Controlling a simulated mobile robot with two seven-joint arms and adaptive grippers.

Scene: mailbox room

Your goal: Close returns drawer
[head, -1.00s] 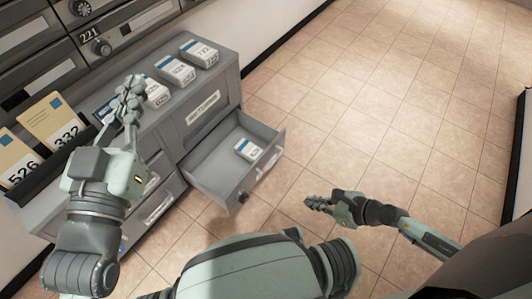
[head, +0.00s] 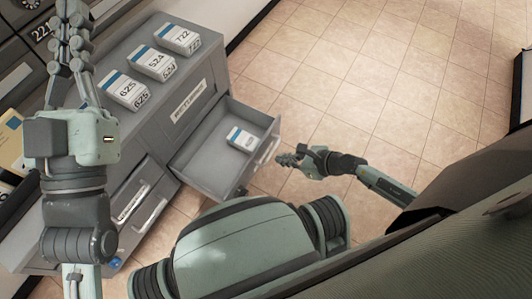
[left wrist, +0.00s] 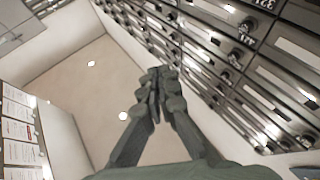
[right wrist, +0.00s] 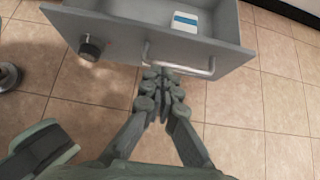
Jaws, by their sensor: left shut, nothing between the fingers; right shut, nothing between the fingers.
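The returns drawer (head: 205,172) stands pulled out of the grey cabinet, with a white and blue box (head: 242,138) lying inside. Its front has a bar handle (right wrist: 180,62) and a dark round knob (right wrist: 91,47), both in the right wrist view. My right gripper (head: 281,160) is shut and empty, just in front of the drawer front; in the right wrist view its fingertips (right wrist: 163,74) are close to the handle, and I cannot tell if they touch. My left gripper (head: 70,20) is shut and empty, raised over the left part of the cabinet; its fingertips (left wrist: 157,75) point upward among mailboxes and ceiling.
Several white and blue boxes (head: 152,63) stand on the cabinet top (head: 165,100). A lower drawer with a handle (head: 150,212) is beside the open one. Mailboxes (left wrist: 225,60) line the wall. The tiled floor (head: 380,90) right of the cabinet is clear.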

